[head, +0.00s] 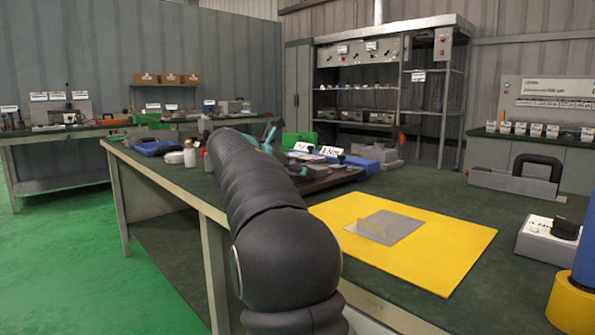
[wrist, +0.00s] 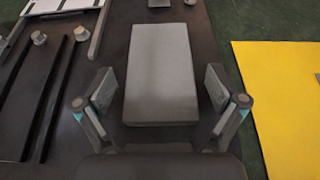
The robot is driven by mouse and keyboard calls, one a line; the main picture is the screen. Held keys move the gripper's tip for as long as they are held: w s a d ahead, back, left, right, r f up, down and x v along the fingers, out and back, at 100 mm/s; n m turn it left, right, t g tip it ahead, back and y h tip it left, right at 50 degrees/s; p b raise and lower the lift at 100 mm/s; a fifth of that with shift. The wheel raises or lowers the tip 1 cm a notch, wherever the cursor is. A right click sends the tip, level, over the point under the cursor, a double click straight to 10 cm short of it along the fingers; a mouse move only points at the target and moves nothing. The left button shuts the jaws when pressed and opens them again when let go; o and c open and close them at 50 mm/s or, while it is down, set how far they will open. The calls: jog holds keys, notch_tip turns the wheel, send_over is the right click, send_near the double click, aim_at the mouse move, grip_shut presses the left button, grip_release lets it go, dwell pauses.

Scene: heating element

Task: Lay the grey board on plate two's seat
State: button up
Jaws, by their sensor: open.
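My gripper (wrist: 158,92) is open in the wrist view, with one finger on each side of a grey rectangular slab (wrist: 161,65). A gap shows between each finger and the slab. The slab lies flat on a dark plate (wrist: 118,60); its near end is close to my gripper's palm. In the head view, my arm hides much of this area, and only a bit of teal on my gripper (head: 268,138) shows. A thin grey sheet (head: 397,232) with a pale upright flap lies on a yellow mat (head: 450,243). I cannot tell which label marks plate two.
Dark bars (wrist: 45,95), small knobs (wrist: 82,33) and a pale rail stand left of the slab. The yellow mat also shows at right in the wrist view (wrist: 275,85).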

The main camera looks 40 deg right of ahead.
jog(key=shift+a+r, duration=0.3)
jog(key=shift+a, duration=0.1)
jog(key=p+v, duration=0.1)
jog(key=v, duration=1)
jog(key=shift+s, duration=0.1)
dwell(0.6)
